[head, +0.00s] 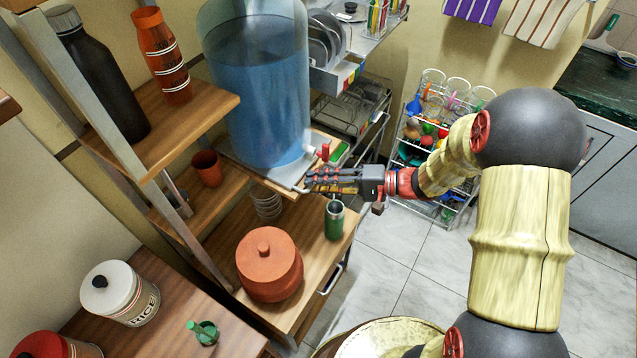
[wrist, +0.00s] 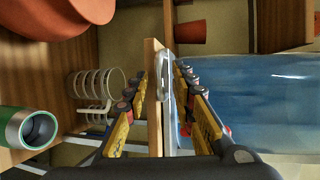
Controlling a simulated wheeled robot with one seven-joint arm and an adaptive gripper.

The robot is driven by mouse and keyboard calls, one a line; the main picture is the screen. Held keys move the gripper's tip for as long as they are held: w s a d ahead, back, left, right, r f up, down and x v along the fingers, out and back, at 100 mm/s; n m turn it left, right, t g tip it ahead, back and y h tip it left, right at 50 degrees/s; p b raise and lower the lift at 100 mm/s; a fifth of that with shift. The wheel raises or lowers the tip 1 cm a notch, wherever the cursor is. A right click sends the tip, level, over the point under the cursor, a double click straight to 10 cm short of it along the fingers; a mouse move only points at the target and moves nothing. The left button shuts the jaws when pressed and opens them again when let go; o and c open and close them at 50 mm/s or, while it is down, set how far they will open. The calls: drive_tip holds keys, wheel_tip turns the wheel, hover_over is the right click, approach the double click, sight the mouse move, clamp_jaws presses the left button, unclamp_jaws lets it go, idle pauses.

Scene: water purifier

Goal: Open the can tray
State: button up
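The large blue water can (head: 258,95) stands on the can tray, a wooden board (head: 275,184) with a grey top, above a lower wooden surface. A pale metal handle (head: 301,189) is on the tray's front right edge. My gripper (head: 312,180) is at that handle, its arm reaching in from the right. In the wrist view, my gripper (wrist: 160,80) is open, with one finger on each side of the board's edge (wrist: 153,100) and the handle (wrist: 165,72). Whether a finger touches either is unclear. A red tap (head: 324,152) is just above my gripper.
A green tumbler (head: 334,220), a coiled wire rack (head: 266,204) and a terracotta pot (head: 269,264) stand below the tray. A small brown cup (head: 207,167) is at its left. A wire rack (head: 440,150) with glasses stands right. Tiled floor (head: 400,260) is partly open.

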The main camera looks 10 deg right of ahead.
drive_tip(key=shift+c, duration=1.2)
clamp_jaws()
